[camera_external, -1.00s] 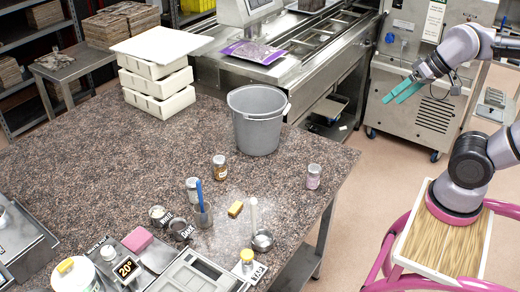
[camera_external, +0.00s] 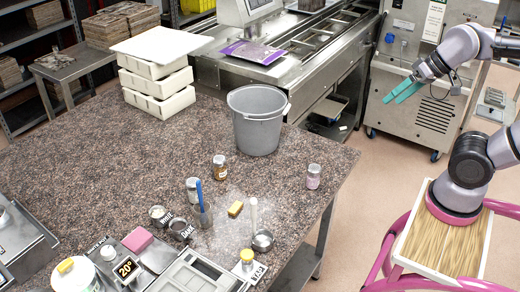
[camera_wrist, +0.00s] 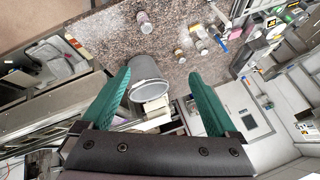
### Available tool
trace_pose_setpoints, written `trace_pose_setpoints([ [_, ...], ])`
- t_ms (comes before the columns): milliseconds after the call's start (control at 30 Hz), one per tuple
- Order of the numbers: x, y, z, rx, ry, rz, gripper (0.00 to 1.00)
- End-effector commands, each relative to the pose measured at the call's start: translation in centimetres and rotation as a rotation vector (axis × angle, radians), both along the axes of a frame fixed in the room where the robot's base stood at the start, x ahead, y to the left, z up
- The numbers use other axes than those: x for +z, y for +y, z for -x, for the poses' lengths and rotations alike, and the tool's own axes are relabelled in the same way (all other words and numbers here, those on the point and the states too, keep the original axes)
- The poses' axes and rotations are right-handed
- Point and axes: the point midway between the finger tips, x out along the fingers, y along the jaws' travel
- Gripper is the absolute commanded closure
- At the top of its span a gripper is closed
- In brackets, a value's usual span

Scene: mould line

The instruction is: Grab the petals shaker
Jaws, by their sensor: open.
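A small clear jar with a silver lid and pinkish contents (camera_external: 313,177) stands upright near the right edge of the stone worktop. It looks like the petals shaker, but I cannot read its label. What seems to be the same jar shows at the top of the wrist view (camera_wrist: 143,17). My gripper (camera_external: 391,101) has teal fingers and is raised off the right side of the worktop, well away from the jar. In the wrist view its fingers (camera_wrist: 160,74) are spread wide with nothing held between them.
A grey bucket (camera_external: 257,120) stands behind the jar. An amber jar (camera_external: 219,167) and a pale jar (camera_external: 192,188) stand to its left. White trays (camera_external: 158,92) are stacked behind.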

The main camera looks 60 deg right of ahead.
Motion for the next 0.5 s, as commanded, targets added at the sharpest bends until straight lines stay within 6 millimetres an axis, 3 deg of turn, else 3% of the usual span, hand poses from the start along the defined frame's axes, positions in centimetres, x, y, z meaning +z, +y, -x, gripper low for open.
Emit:
trace_pose_setpoints([
  [167,-0.2,0.0,-0.1,0.001,0.011,-0.003,0.06],
  [267,-1.6,0.4,-0.3,0.004,0.078,-0.027,0.06],
  [500,-8.4,2.9,-0.9,0.028,0.439,-0.213,0.06],
])
